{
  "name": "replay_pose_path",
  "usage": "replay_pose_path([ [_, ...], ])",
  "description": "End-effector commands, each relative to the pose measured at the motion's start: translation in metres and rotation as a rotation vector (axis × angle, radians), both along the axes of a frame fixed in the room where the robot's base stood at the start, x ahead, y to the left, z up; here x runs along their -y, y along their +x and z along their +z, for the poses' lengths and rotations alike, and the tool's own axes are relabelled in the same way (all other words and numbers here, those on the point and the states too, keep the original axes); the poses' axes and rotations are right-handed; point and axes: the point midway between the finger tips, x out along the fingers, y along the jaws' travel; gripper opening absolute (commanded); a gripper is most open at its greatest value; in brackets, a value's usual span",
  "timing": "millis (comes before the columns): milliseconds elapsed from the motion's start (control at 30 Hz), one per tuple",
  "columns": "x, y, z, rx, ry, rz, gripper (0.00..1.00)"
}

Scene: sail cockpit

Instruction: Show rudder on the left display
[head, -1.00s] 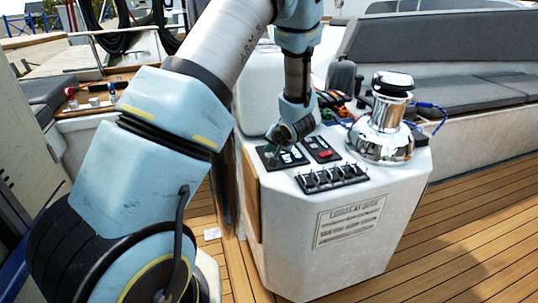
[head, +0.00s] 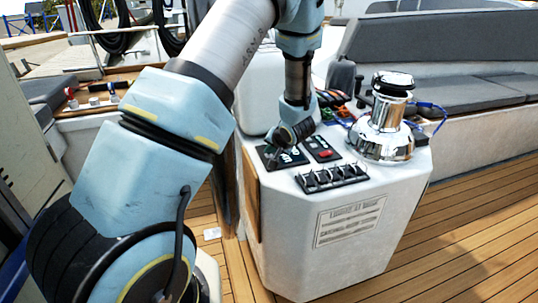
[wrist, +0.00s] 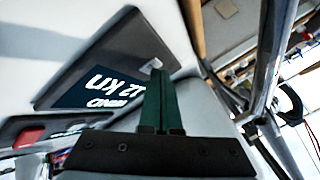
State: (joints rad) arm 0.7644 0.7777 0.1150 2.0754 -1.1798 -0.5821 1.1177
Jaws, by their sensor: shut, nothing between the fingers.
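The left display (head: 268,163) is a dark panel on top of the white console, partly hidden by my gripper in the head view. A small light button (wrist: 151,66) sits at the panel's edge. My gripper (wrist: 158,72) is shut and empty, with its green fingertips overlapping the panel's edge beside the button. I cannot tell whether they touch it. In the head view my gripper (head: 276,150) is over the left display.
A second dark panel with a red screen or button (head: 322,149) lies to the right of the display. A row of switches (head: 332,177) is in front, and a chrome winch (head: 382,130) stands at the right. Grey-cushioned benches (head: 440,95) lie behind. The wooden deck (head: 460,220) is clear.

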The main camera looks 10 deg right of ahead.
Motion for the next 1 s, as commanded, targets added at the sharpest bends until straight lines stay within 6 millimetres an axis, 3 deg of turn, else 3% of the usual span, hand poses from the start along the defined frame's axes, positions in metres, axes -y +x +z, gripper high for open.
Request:
replay_pose_path([
  [1000,0.000,0.000,0.017,-0.001,0.000,0.001,0.00],
])
